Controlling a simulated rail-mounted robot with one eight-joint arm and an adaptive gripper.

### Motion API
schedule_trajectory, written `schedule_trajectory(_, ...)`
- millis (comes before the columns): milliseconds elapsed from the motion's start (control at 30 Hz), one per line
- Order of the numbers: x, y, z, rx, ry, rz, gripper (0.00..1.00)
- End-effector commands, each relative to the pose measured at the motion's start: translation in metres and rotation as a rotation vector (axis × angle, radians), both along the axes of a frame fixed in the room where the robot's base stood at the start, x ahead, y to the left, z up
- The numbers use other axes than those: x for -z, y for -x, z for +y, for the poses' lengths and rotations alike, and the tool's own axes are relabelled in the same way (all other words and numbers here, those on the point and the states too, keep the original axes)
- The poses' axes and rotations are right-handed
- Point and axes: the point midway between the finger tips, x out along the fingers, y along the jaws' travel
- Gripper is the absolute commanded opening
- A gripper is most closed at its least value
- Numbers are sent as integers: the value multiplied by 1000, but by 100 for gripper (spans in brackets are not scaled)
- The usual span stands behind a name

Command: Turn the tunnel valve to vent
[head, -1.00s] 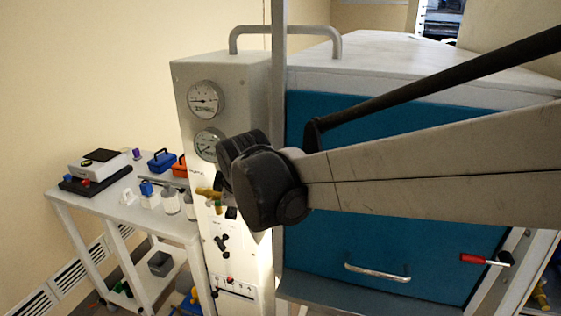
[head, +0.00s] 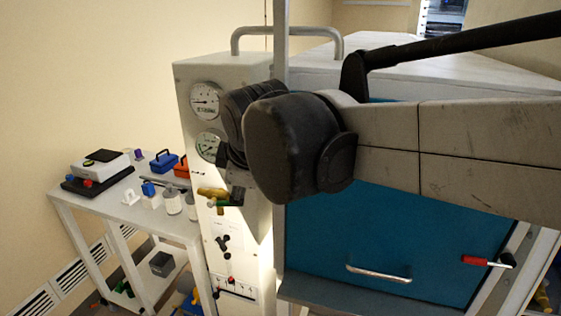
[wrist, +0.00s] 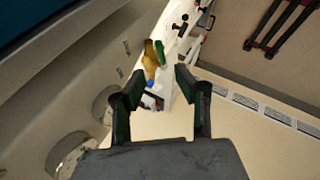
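A brass valve (head: 212,193) with a green handle sits on the front of the pale panel, below the two gauges in the head view. In the wrist view the brass valve body (wrist: 151,58) and its green handle (wrist: 160,52) show just beyond the fingertips. My gripper (wrist: 160,76) is open, with nothing between its fingers, and apart from the valve. In the head view my dark wrist hides most of the gripper; only a part shows beside the valve. I cannot read any label marking vent.
Two round gauges (head: 205,100) are above the valve, and black knobs (head: 222,243) below it. A white cart (head: 125,208) carrying several items stands at the left. The teal door (head: 400,235) has a bar handle and a red-handled lever (head: 482,261).

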Motion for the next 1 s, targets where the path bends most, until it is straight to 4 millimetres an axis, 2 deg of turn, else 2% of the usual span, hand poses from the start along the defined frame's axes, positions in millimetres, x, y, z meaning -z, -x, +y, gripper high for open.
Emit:
schedule_trajectory(167, 0, 0, 0, 0, 0, 0, 31)
schedule_trajectory(300, -4, -2, 0, 6, -10, 21, 15)
schedule_trajectory(400, -17, -10, -1, 24, -48, 95, 1)
schedule_trajectory(433, -22, -12, -1, 29, -65, 124, 0)
schedule_trajectory(600, -49, -24, 1, 42, -170, 279, 0)
schedule_trajectory(733, -60, -29, 4, 39, -222, 340, 0)
schedule_trajectory(867, -55, -31, 8, 36, -234, 354, 0)
schedule_trajectory(1000, -39, -35, 17, 35, -233, 354, 0)
